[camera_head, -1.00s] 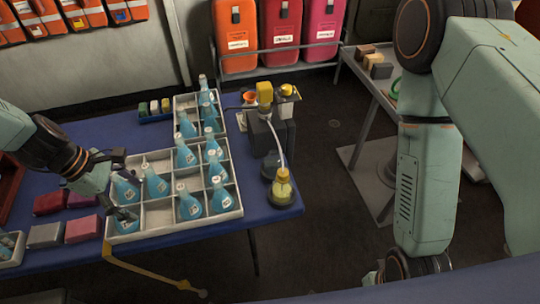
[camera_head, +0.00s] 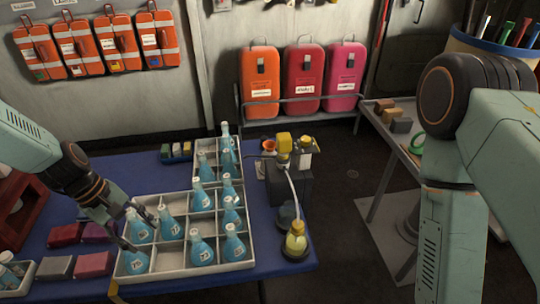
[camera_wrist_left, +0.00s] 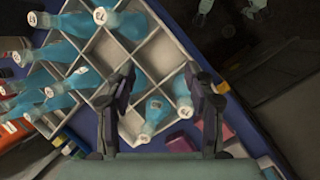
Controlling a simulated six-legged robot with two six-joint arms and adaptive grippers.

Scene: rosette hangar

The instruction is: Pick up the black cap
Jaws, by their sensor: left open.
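I cannot make out a black cap in either view. My left gripper (camera_head: 140,232) is open over the front left of a white divided crate (camera_head: 176,262) holding several blue flasks with pale tops. A front-left flask (camera_head: 135,262) and the one behind it (camera_head: 139,228) are close to its fingers. In the left wrist view the open jaws (camera_wrist_left: 164,98) have crate compartments between and beyond them, with a small blue flask (camera_wrist_left: 157,112) between the fingers. Nothing is clearly gripped. My right arm stands at the right; its gripper is out of view.
The crate is on a blue table (camera_head: 300,215). A yellow flask (camera_head: 296,240) and a dark pump stand (camera_head: 288,185) are right of it. Red and grey blocks (camera_head: 94,264) lie left. A side table (camera_head: 385,130) stands right, beyond a floor gap.

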